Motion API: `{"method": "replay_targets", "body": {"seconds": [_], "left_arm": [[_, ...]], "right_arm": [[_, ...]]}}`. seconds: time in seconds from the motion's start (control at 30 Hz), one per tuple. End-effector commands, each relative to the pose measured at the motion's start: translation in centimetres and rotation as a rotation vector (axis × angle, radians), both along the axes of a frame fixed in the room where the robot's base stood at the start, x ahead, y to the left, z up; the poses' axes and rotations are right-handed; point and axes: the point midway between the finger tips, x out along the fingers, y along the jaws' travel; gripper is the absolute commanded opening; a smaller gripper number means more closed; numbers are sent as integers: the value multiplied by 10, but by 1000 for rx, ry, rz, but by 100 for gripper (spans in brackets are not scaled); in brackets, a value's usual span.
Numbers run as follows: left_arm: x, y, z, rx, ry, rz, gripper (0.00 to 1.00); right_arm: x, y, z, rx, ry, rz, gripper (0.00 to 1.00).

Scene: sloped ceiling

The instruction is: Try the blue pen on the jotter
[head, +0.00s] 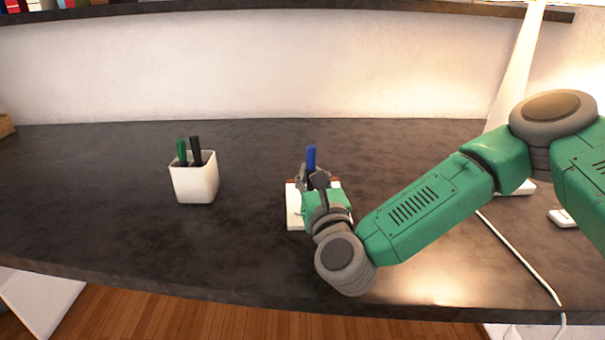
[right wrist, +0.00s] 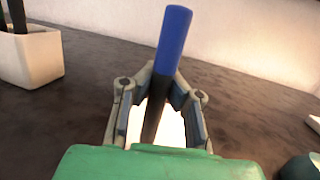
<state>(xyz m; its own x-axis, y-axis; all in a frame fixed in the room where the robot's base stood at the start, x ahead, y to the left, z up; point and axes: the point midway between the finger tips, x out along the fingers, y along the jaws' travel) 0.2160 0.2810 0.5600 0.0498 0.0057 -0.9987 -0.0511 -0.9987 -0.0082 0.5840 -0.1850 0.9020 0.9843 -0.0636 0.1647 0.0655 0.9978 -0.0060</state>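The blue pen (head: 311,158) has a blue upper end and a dark body, and stands close to upright in my right gripper (head: 312,180). In the right wrist view the fingers (right wrist: 163,88) close on both sides of the blue pen (right wrist: 173,40). The jotter (head: 293,208), a white pad with a reddish-brown far edge, lies flat under the gripper and is partly covered by it. The jotter also shows bright behind the fingers in the right wrist view (right wrist: 172,130). The pen's lower tip is hidden, so I cannot tell if it touches the page. My left gripper is out of view.
A white pen cup (head: 195,184) with a green pen (head: 182,150) and a black pen (head: 196,150) stands left of the jotter. A white lamp (head: 517,65) and a white cable (head: 520,258) are at the right. The dark desk (head: 95,200) is clear at the left.

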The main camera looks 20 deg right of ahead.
Motion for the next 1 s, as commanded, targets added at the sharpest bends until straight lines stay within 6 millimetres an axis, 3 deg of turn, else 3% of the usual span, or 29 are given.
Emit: {"method": "replay_targets", "body": {"seconds": [1.0], "left_arm": [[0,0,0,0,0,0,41]], "right_arm": [[-9,-40,-1,-1,2,0,0]]}}
